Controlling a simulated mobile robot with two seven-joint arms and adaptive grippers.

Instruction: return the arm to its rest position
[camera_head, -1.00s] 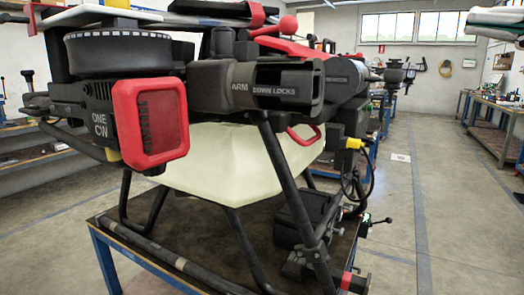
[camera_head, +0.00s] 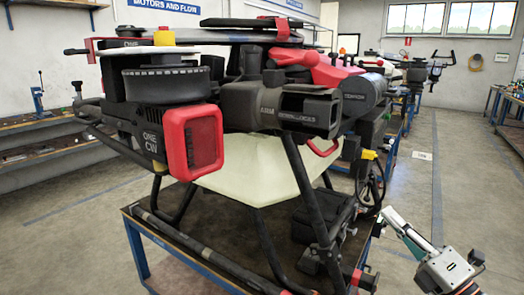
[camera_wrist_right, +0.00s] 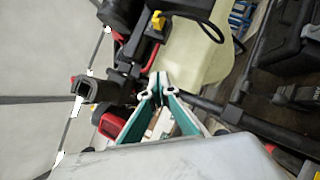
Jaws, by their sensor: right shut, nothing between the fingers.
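The spray drone (camera_head: 260,110) stands on its black landing legs on a blue-framed table (camera_head: 135,255) in the head view. Its pale tank (camera_head: 260,170) hangs between the legs. My right gripper (camera_head: 388,215) comes in at the lower right, in front of and to the right of the drone, pointing up and left. It is shut and empty. In the right wrist view my right gripper's teal fingers (camera_wrist_right: 154,88) meet at the tips, with parts of the drone behind them. I cannot tell any contact with the drone. My left gripper is out of view.
A red-framed block (camera_head: 192,140) and a dark arm socket (camera_head: 305,108) stick out from the drone's near side. Open floor (camera_head: 410,180) lies to the right of the table.

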